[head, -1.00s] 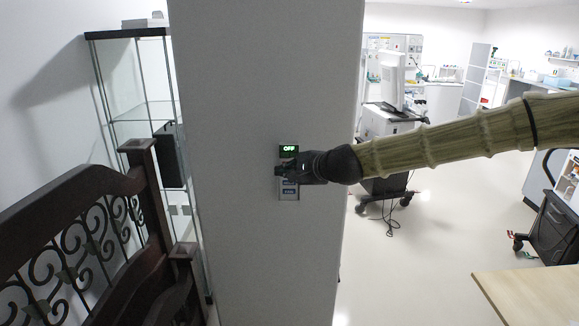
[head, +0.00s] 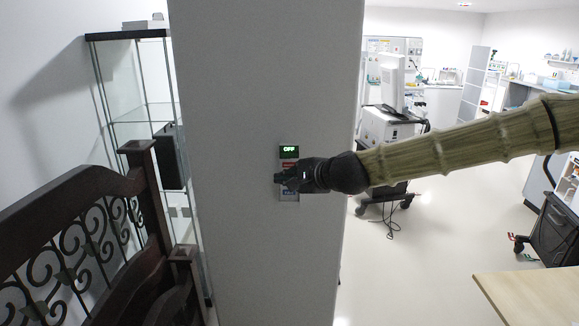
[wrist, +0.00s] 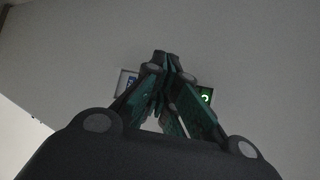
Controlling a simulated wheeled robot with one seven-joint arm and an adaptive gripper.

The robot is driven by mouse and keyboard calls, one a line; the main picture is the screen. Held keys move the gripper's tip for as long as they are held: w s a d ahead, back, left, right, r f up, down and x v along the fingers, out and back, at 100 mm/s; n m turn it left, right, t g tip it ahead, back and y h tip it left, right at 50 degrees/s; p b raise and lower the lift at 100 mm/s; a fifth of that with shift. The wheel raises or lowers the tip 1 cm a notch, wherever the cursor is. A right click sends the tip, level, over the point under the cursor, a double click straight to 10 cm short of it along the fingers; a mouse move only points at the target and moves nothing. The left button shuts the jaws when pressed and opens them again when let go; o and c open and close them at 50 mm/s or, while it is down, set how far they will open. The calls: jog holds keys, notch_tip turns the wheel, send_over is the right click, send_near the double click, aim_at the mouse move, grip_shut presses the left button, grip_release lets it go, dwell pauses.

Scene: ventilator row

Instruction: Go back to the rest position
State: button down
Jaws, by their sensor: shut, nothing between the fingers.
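My gripper (head: 281,179) is shut and empty in front of the wall panel (head: 289,196) on the grey pillar. The panel has a green display (head: 289,151) reading OFF, with a red part below it and a blue label lower down. The gripper hides part of the panel's middle. In the wrist view the shut fingers (wrist: 166,62) point at the pillar, with the panel's blue label and green display showing on either side. I cannot tell whether the fingertips touch the panel.
The pillar (head: 262,80) fills the middle. A dark wooden bed frame (head: 90,190) and a glass cabinet (head: 135,80) stand at left. A medical cart (head: 385,125) stands behind at right. A wooden tabletop (head: 530,295) is at lower right, with open floor (head: 430,250) between.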

jog(key=s+d+f+n+g+h, duration=0.15)
jog(key=s+f, duration=0.45)
jog(key=f, duration=0.7)
jog(key=s+d+f+n+g+h+b, duration=0.15)
jog(key=s+f, duration=0.45)
jog(key=f, duration=0.7)
jog(key=s+d+f+n+g+h+p, duration=0.1)
jog(key=s+d+f+n+g, duration=0.15)
jog(key=s+f, duration=0.7)
jog(key=s+d+f+n+g+h, duration=0.1)
jog(key=s+d+f+n, duration=0.1)
jog(key=s+d+f, duration=0.4)
jog(key=s+d+f+n+g+h+b, duration=0.1)
jog(key=s+d+f, duration=0.5)
jog(key=s, duration=0.6)
jog(key=s+d+f+n+g+h, duration=0.2)
jog(key=s+d+f+n, duration=0.3)
jog(key=s+f, duration=0.3)
jog(key=shift+s+d+f, duration=0.4)
jog(key=shift+s, duration=0.55)
jog(key=shift+w+a+g, duration=0.1)
jog(key=shift+w+g, duration=0.05)
jog(key=shift+g, duration=0.1)
